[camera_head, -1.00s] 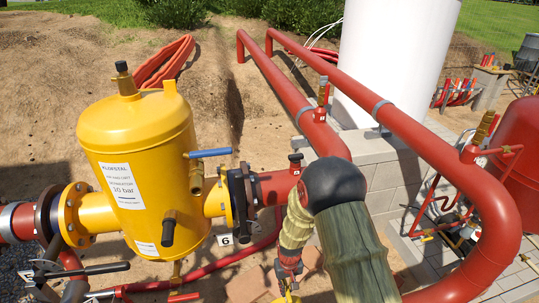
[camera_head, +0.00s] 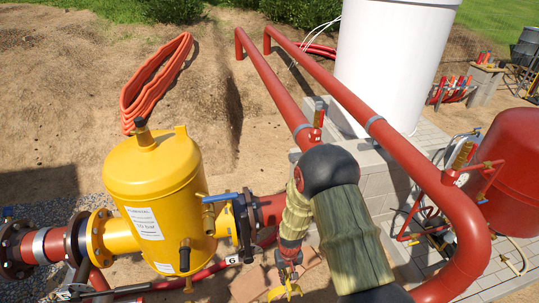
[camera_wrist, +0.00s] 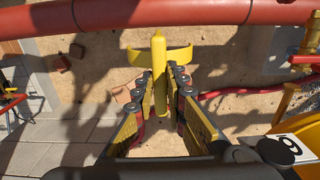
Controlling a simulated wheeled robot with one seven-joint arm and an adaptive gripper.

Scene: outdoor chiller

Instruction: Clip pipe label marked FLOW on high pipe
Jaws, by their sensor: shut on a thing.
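My gripper (camera_head: 287,270) points down at the lower middle of the head view, below my bent arm. It is shut on a yellow pipe label (camera_head: 284,291) with a curved clip. In the wrist view, the label (camera_wrist: 158,58) stands between the fingers of my gripper (camera_wrist: 160,88), its curved clip arms spread to both sides. No FLOW marking can be read. A long red pipe (camera_head: 378,128) runs from the back to a large bend at right; it looks like the high pipe. A red pipe (camera_wrist: 220,14) also crosses the top of the wrist view, apart from the label.
A yellow tank (camera_head: 155,195) with valves stands left of my arm. A second red pipe (camera_head: 270,85) runs beside the long one. A white tank (camera_head: 390,60), a block wall (camera_head: 375,165) and a red vessel (camera_head: 505,185) stand at right. Bare soil lies behind.

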